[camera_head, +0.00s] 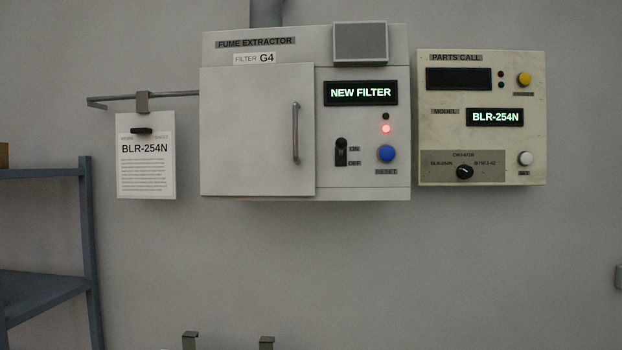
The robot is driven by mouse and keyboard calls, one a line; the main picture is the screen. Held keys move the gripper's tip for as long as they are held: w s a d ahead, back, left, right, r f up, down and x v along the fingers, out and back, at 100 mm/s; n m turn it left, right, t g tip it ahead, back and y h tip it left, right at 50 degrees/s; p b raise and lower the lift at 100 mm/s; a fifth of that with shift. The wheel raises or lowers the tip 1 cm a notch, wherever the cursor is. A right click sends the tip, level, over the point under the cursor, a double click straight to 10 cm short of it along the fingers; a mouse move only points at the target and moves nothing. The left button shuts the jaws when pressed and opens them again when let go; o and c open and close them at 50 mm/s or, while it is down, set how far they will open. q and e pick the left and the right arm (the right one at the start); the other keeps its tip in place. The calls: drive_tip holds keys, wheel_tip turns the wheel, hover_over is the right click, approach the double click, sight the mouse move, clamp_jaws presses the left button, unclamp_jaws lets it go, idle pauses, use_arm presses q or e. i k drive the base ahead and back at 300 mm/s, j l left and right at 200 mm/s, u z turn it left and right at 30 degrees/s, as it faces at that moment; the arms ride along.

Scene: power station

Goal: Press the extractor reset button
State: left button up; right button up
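The fume extractor (360,60) is a pale grey wall box. Its blue round reset button (386,153) sits at the lower right of its front panel, above a RESET label (386,172). A red lamp (386,129) glows above the button, with a small dark lamp over it. The display (360,93) reads NEW FILTER. An ON/OFF switch (341,152) is left of the button; its position is too small to tell. The door (250,130) with a vertical handle (295,132) looks closed. Nothing touches the button. I see neither gripper for certain.
A cream parts call panel (430,120) hangs to the right, its display reading BLR-254N. A work sheet (147,175) hangs from a rail (115,99) at left. A blue-grey shelf (40,172) stands far left. Two small metal tabs (190,340) poke up at the bottom edge.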

sight(387, 153)
drive_tip(key=j+z, duration=0.15)
drive_tip(key=j, duration=0.45)
drive_tip(key=k+j+z, duration=0.2)
drive_tip(key=j, duration=0.35)
drive_tip(key=j+z, duration=0.15)
drive_tip(key=j, duration=0.45)
